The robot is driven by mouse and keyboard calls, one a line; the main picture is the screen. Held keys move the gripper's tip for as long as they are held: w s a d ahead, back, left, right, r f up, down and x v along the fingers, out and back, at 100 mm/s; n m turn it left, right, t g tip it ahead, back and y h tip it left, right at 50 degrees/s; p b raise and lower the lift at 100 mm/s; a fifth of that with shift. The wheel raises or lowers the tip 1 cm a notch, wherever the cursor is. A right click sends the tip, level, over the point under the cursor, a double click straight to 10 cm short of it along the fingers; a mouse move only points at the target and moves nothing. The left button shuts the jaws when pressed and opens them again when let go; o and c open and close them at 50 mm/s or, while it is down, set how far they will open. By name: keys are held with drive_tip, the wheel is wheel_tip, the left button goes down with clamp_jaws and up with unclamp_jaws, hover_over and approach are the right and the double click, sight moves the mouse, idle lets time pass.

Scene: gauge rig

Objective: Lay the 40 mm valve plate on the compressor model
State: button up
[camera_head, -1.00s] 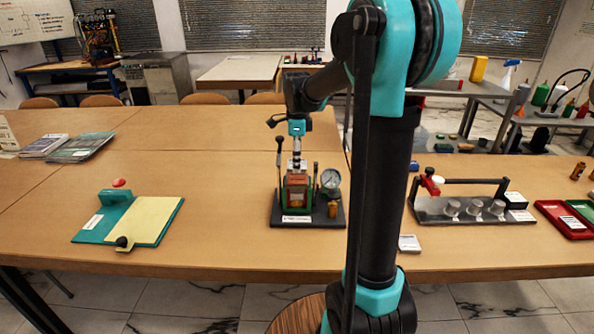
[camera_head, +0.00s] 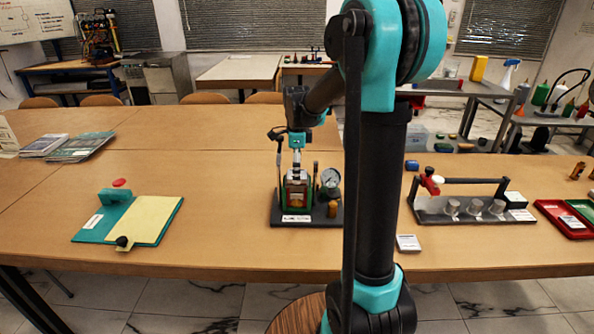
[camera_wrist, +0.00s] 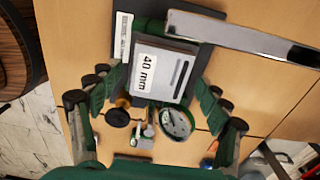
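The 40 mm valve plate (camera_wrist: 158,70) is a grey plate with a white "40 mm" label and a dark slot mark, seen from above in the wrist view. The compressor model (camera_head: 297,192) stands upright on its dark base (camera_head: 318,217), with green and orange-brown parts. My gripper (camera_wrist: 164,74) points down over the model. In the head view the gripper (camera_head: 297,170) is small against the model. The contact under the plate is hidden.
A shiny metal lever (camera_wrist: 245,40) rises close beside the gripper. A dial gauge (camera_head: 330,178) and brass cylinder (camera_head: 333,209) stand right of the model. A rack (camera_head: 470,211) and red tray (camera_head: 563,221) are further right. A teal-and-yellow board (camera_head: 152,218) lies left, with clear table between.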

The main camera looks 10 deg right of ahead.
drive_tip(key=shift+r, duration=0.1)
wheel_tip(320, 180, up, 12)
drive_tip(key=s+d+f+n+t, duration=0.1)
drive_tip(key=s+f+n, duration=0.5)
drive_tip(key=s+f, duration=0.1)
drive_tip(key=s+d+f+n+t, duration=0.1)
drive_tip(key=s+f+n, duration=0.6)
drive_tip(key=s, duration=0.2)
drive_tip(key=s+d+f+n+t, duration=0.2)
drive_tip(key=s+f+n, duration=0.5)
drive_tip(key=s, duration=0.1)
drive_tip(key=shift+f, duration=0.25)
